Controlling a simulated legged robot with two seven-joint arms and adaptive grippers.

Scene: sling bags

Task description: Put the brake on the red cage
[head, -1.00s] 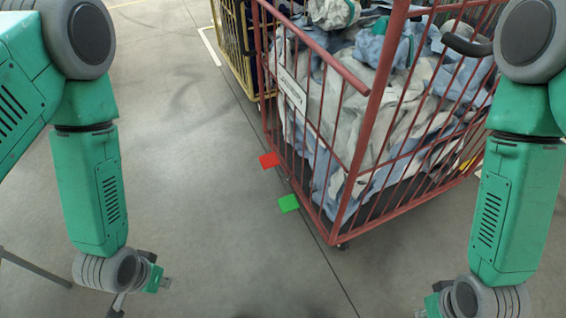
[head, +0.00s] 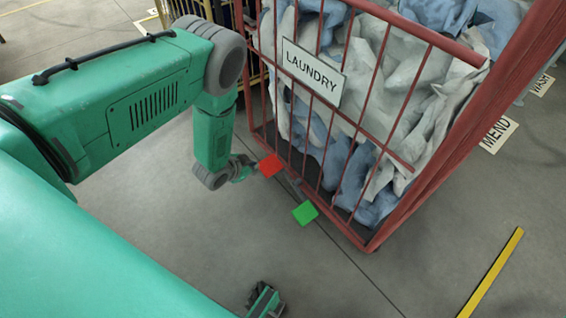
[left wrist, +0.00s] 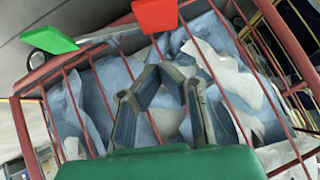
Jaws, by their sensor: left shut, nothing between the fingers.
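The red cage (head: 440,165) is full of pale and blue cloth and carries a LAUNDRY sign (head: 312,72). At its low edge a red pedal (head: 270,165) and a green pedal (head: 305,212) stick out. Both also show in the left wrist view, the red pedal (left wrist: 155,14) at the top middle and the green pedal (left wrist: 49,38) to its left. My left gripper (head: 250,165) is shut and empty, close beside the red pedal; I cannot tell whether they touch. In the wrist view its fingers point towards the red pedal. A small part of what looks like my right gripper (head: 265,300) shows at the bottom edge.
A yellow-framed cage (head: 170,10) stands behind the red cage. The floor left of and in front of the cage is clear. A yellow floor line (head: 492,272) and a MEND floor label (head: 498,133) lie to the right.

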